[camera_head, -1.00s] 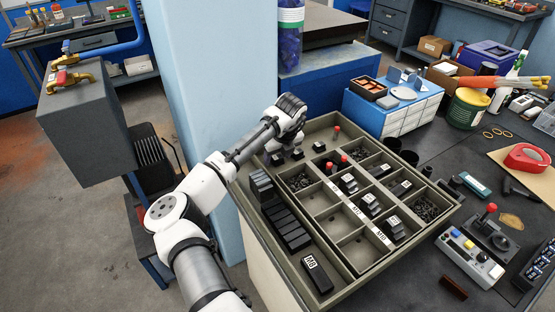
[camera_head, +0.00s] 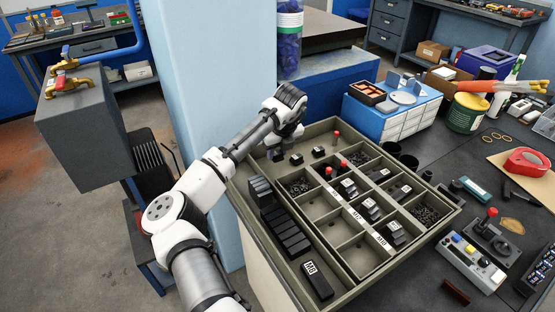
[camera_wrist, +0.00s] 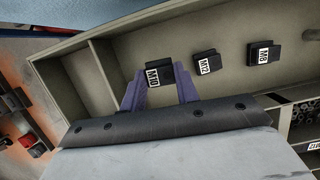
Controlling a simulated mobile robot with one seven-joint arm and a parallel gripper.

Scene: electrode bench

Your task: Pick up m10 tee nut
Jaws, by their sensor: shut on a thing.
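The m10 tee nut (camera_wrist: 168,73) is a small black block with a white "M10" label. In the wrist view it sits between the tips of my gripper's two purple fingers (camera_wrist: 160,88), which are shut on it. In the head view my gripper (camera_head: 277,153) is over the tray's back-left strip, and I cannot make out the nut there. Whether the nut is clear of the tray floor is hard to tell. The similar M12 nut (camera_wrist: 205,62) and M8 nut (camera_wrist: 263,53) lie in a row to its right, apart from my fingers.
The grey tray (camera_head: 447,222) has dividers and a raised rim. Its compartments hold black blocks, loose small parts and red-topped pins (camera_head: 336,134). A row of black blocks (camera_head: 285,232) lies along its left side. A blue pillar (camera_head: 205,70) stands close behind my arm.

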